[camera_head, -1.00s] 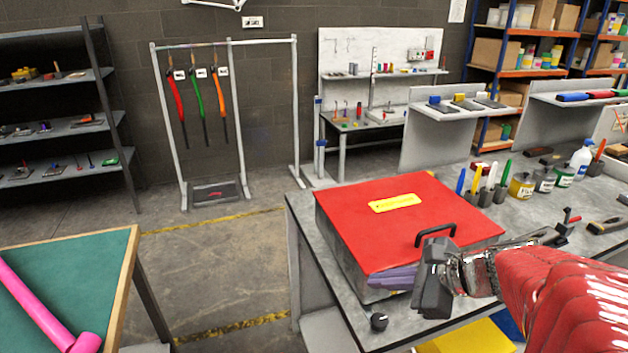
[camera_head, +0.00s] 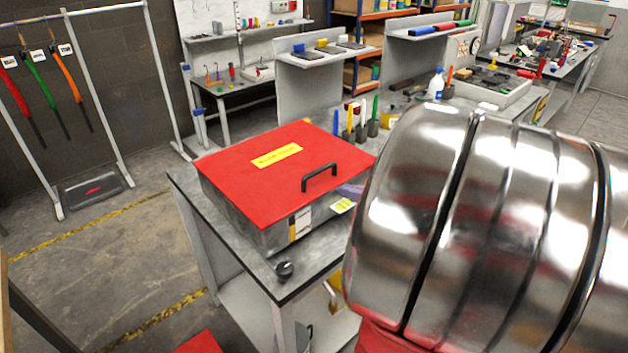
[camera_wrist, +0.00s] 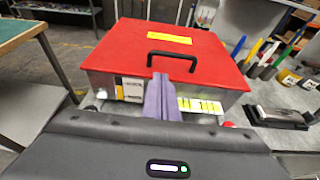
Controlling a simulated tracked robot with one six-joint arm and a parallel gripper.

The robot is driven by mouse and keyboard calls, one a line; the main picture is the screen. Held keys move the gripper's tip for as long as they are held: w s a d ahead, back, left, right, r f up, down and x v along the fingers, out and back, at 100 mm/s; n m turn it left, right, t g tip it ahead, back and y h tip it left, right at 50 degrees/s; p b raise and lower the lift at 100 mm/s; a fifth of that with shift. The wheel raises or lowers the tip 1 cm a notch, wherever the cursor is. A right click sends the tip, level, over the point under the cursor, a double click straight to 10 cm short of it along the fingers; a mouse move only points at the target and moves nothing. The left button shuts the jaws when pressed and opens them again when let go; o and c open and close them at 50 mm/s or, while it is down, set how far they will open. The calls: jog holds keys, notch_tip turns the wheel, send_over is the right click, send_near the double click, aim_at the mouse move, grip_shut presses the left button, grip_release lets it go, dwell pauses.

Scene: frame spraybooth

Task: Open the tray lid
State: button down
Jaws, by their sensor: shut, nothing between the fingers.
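The tray is a grey metal box (camera_head: 262,232) on a grey table, with a flat red lid (camera_head: 245,180) shut on top. The lid bears a yellow label (camera_head: 277,156) and a black handle (camera_head: 319,176) near its front edge. The lid (camera_wrist: 130,50) and handle (camera_wrist: 172,58) also show in the wrist view. My gripper (camera_wrist: 160,80), with purple fingers, is shut and empty. In that view its fingertips appear just below the handle, in front of the box; I cannot tell whether they touch it. In the head view my arm hides most of the gripper.
A dark knob (camera_head: 284,270) sits at the table's near corner. Pots with coloured brushes (camera_head: 360,128) stand behind the box, at right in the wrist view. A rack with hanging coloured tools (camera_head: 45,85) stands at left.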

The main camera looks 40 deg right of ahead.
jog(key=shift+w, duration=0.1)
jog(key=x, duration=1)
